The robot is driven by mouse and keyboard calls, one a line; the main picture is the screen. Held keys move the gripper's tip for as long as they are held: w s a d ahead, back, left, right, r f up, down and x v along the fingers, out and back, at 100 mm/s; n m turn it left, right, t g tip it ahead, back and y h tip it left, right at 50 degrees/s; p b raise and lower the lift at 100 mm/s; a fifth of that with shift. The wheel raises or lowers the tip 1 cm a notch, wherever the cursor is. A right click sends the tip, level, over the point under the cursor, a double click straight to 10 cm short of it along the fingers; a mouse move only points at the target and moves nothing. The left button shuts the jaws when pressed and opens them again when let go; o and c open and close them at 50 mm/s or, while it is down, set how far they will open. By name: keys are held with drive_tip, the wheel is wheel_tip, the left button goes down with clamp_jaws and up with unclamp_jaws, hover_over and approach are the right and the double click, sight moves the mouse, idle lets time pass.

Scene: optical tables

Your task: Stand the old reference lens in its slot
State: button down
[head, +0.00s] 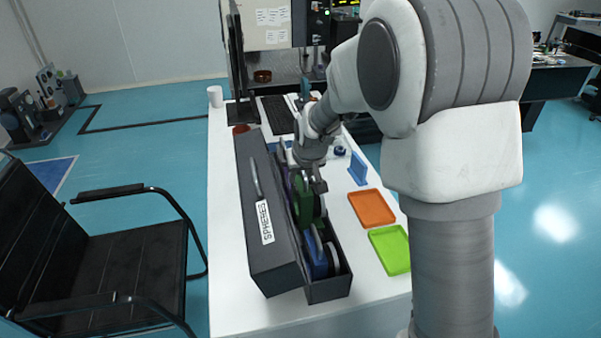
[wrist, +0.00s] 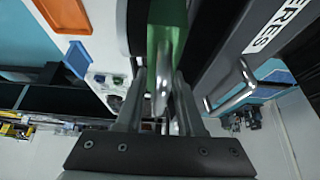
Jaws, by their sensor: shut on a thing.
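A long dark case (head: 333,290) labelled SPHERES lies on the white table with its lid swung open to the left. Inside stand several round lenses and coloured holders, among them a green one (head: 304,205) and a blue one (head: 315,262). My gripper (head: 312,185) is down at the case's middle, by the green holder.
An orange tray (head: 371,208) and a lime-green tray (head: 391,250) lie right of the case. A small blue stand (head: 358,168) is behind them. The open lid (head: 262,215) rises close to my gripper's left. A monitor and keyboard (head: 278,115) are at the back.

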drive_tip(key=shift+f+b, duration=2.6)
drive_tip(key=shift+f, duration=1.05)
drive_tip(key=shift+f+b, duration=0.4)
drive_tip(key=shift+f, duration=0.1)
unclamp_jaws()
drive_tip(key=shift+f, duration=0.1)
drive_tip(key=shift+r+p, duration=2.95)
drive_tip(key=shift+r, duration=1.65)
